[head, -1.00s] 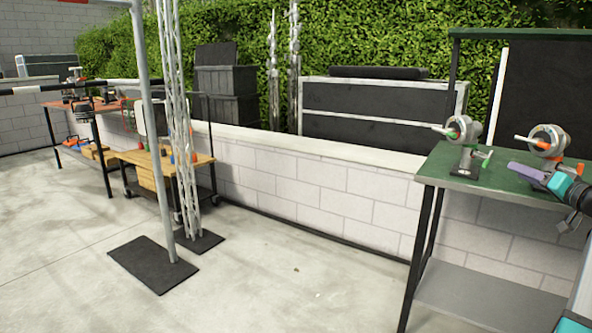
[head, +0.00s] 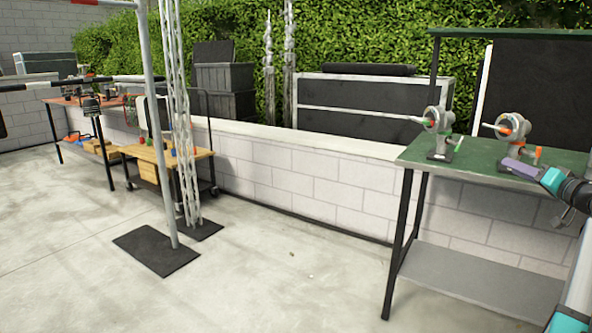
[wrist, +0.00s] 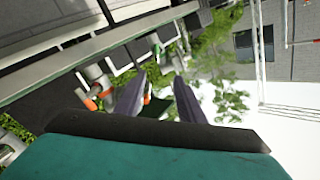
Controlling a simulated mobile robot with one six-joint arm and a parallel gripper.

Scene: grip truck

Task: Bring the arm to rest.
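My arm reaches in from the right edge of the head view. My gripper (head: 522,168) has purple-grey fingers and shows in front of the green-topped table (head: 475,158). In the wrist view the two fingers of my gripper (wrist: 158,80) stand apart, with background visible between them and nothing held. The wrist view is tilted, with hedge, sky and a wall behind the fingers.
Two grey clamp-like fittings, one on the left (head: 438,130) and one on the right (head: 512,128), stand on the green table. A pole base plate (head: 157,249) lies on the floor at left. A wooden-topped cart (head: 202,155) stands by the low wall (head: 300,170). The middle floor is clear.

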